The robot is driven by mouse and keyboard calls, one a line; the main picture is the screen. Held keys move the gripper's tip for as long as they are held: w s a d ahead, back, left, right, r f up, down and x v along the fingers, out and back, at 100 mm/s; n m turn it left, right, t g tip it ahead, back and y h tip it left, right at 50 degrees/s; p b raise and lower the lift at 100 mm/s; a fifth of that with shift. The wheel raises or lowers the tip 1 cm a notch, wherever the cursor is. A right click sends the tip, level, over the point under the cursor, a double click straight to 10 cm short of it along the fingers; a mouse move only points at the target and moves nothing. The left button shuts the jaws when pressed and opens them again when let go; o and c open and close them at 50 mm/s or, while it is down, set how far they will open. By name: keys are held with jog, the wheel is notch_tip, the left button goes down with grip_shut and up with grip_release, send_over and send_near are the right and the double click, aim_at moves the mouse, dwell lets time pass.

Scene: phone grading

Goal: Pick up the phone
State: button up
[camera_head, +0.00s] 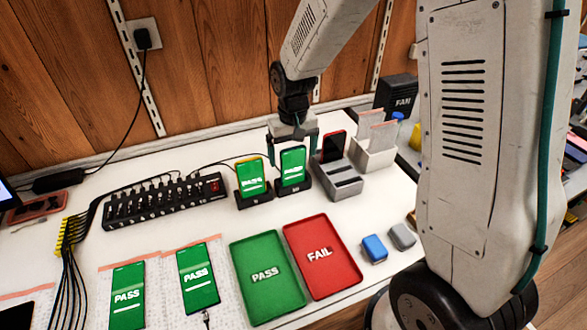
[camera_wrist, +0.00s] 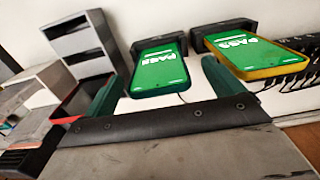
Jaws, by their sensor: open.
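A phone with a green PASS screen (camera_head: 293,168) leans upright in a black stand (camera_head: 292,188). In the wrist view this phone (camera_wrist: 158,74) has a green edge and lies between my fingers. My gripper (camera_head: 292,155) is open above and around its top, one finger to each side. In the wrist view my gripper (camera_wrist: 163,84) holds nothing; I cannot tell whether a finger touches the phone. A yellow-cased PASS phone (camera_head: 250,178) stands just left in its own stand. Two more PASS phones (camera_head: 127,296) (camera_head: 198,276) lie flat at the front left.
A grey slotted block (camera_head: 340,181) with a red-edged phone (camera_head: 333,147) stands right of the gripper. A green PASS tray (camera_head: 263,297) and a red FAIL tray (camera_head: 335,277) lie in front. A black hub (camera_head: 165,203) with cables is left. Blue (camera_head: 374,248) and grey (camera_head: 402,236) blocks sit right.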

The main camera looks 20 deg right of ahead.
aim_at(293, 161)
jog(key=f, duration=0.2)
jog(key=w+f, duration=0.1)
jog(key=f, duration=0.1)
jog(key=shift+d+f, duration=0.15)
jog(key=shift+f, duration=0.1)
jog(key=shift+s, duration=0.1)
jog(key=shift+c, duration=0.3)
jog(key=c, duration=1.1)
